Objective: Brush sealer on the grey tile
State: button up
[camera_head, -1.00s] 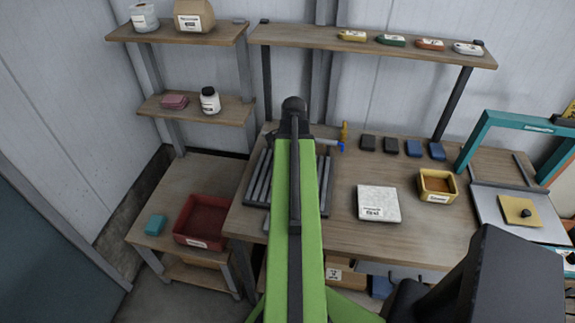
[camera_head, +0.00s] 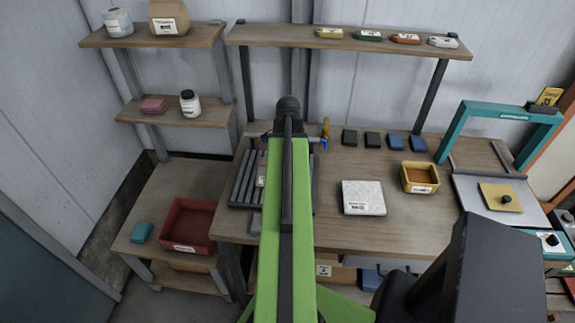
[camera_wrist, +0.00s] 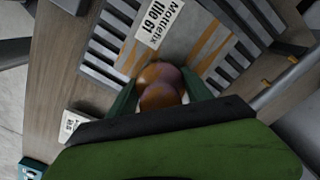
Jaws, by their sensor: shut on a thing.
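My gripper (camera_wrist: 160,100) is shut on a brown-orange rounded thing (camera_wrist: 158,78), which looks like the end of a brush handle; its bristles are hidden. Below it in the wrist view lies a grey tile (camera_wrist: 200,50) with orange streaks and a white label, on a dark slatted rack (camera_wrist: 100,50). I cannot tell whether the brush touches the tile. In the head view my green arm covers the gripper and most of the tile; the rack (camera_head: 243,180) shows at its left. A pale speckled tile (camera_head: 362,194) with a label lies on the bench to the right.
A yellow bin (camera_head: 420,178) stands right of the pale tile. Several dark and blue blocks (camera_head: 372,139) line the bench's back. A teal frame (camera_head: 500,112) stands over a grey plate at the right. A red tray (camera_head: 187,226) sits on the low left table. Bare bench surrounds the pale tile.

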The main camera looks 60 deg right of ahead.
aim_at(264, 171)
jog(key=shift+w+a, duration=0.65)
jog(key=shift+w, duration=0.65)
jog(key=shift+w+a, duration=0.6)
jog(key=shift+w, duration=0.75)
jog(key=shift+w+a, duration=0.65)
jog(key=shift+w, duration=0.65)
notch_tip(264, 171, up, 6)
jog(key=p, duration=0.6)
notch_tip(264, 171, up, 3)
jog(key=p, duration=0.3)
jog(key=shift+f, duration=0.1)
